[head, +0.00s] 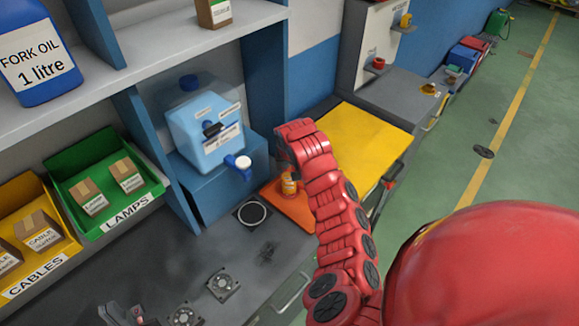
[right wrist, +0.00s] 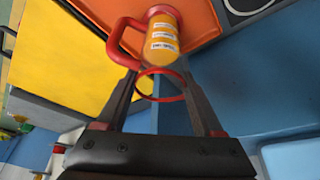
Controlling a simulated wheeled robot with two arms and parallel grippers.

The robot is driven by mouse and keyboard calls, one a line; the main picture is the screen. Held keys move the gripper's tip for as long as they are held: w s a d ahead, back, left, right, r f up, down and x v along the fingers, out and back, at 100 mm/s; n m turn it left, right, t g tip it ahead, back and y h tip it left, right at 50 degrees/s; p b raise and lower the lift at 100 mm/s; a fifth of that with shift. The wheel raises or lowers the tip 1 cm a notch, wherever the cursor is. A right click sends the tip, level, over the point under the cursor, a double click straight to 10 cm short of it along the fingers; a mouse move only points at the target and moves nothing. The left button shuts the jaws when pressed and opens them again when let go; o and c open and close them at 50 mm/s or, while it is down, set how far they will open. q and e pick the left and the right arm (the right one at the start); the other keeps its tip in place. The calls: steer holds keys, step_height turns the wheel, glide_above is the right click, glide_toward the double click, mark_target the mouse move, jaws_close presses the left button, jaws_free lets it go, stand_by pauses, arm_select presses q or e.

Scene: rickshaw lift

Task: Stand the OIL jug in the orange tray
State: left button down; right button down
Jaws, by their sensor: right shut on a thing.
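The OIL jug (head: 289,184) is a small orange-yellow jug with pale labels; a red rim and red handle show in the right wrist view (right wrist: 163,42). It appears upright at the left part of the orange tray (head: 298,210); the tray also shows in the right wrist view (right wrist: 205,18). I cannot tell whether the jug's base touches the tray. My right gripper (right wrist: 160,80) is shut on the jug, with a dark finger on each side; in the head view my arm hides most of the gripper. My left gripper (head: 126,315) is barely in view at the bottom edge, its jaws unclear.
A blue water container (head: 205,130) with a tap stands left of the tray on a blue block. A yellow panel (head: 362,138) lies right of it. A black round-marked pad (head: 252,212) is beside the tray. Green LAMPS (head: 150,188) and yellow CABLES (head: 60,243) bins stand left.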

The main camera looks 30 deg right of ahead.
steer(key=shift+f, duration=0.2)
steer(key=shift+c, duration=0.2)
jaws_free()
steer(key=shift+r, duration=0.15)
steer(key=shift+r, duration=0.1)
